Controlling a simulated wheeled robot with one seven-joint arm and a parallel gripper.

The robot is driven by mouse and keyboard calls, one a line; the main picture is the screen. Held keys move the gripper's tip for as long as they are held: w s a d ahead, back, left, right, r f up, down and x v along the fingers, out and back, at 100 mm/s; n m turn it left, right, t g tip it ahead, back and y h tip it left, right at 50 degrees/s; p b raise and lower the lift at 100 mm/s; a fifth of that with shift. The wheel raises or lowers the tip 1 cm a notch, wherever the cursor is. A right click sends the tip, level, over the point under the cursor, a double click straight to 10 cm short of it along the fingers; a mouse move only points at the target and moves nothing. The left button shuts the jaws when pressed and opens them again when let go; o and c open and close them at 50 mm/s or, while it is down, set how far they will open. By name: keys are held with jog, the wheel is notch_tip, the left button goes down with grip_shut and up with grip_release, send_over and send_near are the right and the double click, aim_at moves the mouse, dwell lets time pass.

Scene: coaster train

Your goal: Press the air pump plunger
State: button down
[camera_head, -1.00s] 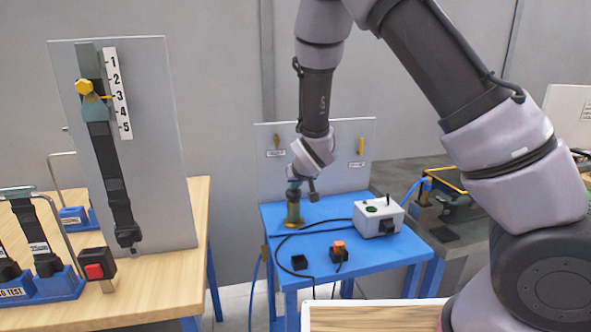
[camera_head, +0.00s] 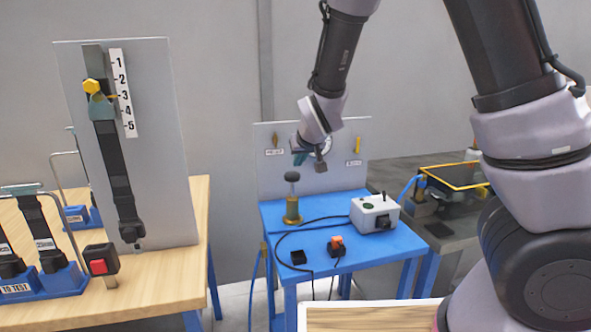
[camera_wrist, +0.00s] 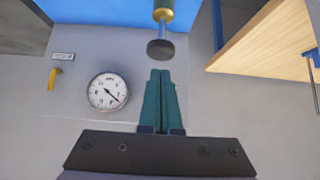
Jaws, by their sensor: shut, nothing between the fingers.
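The air pump stands upright on the blue table in the head view, with a brass-coloured body (camera_head: 292,212) and a dark round plunger knob (camera_head: 292,177) raised on a thin rod. In the wrist view the knob (camera_wrist: 160,49) shows at the top middle, just beyond my fingertips. My gripper (camera_head: 299,158) is above the knob and slightly to its right, apart from it. Its teal fingers (camera_wrist: 160,75) are together with nothing between them.
A round gauge (camera_wrist: 107,92) is on the grey panel behind the pump. A white control box (camera_head: 375,214), an orange switch (camera_head: 336,243) and cables lie on the blue table (camera_head: 315,275). A wooden bench (camera_head: 170,290) with a belt board stands at left.

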jog(key=shift+v, duration=1.2)
dwell(1.3)
jog(key=s+d+r+m+g+y, duration=0.1)
jog(key=s+d+r+m, duration=0.25)
jog(key=d+r, duration=0.35)
jog(key=s+d+r+m+g, duration=0.15)
jog(key=s+d+r, duration=0.35)
jog(key=d, duration=0.5)
jog(key=s+d+r+m, duration=0.1)
jog(key=s+d+r, duration=0.2)
jog(key=s, duration=0.3)
jog(key=s+d+r+m+h, duration=0.1)
jog(key=s+d+r, duration=0.2)
jog(key=s, duration=0.4)
jog(key=shift+d+r+t, duration=0.4)
jog(key=shift+d+t, duration=0.05)
jog(key=shift+d, duration=0.1)
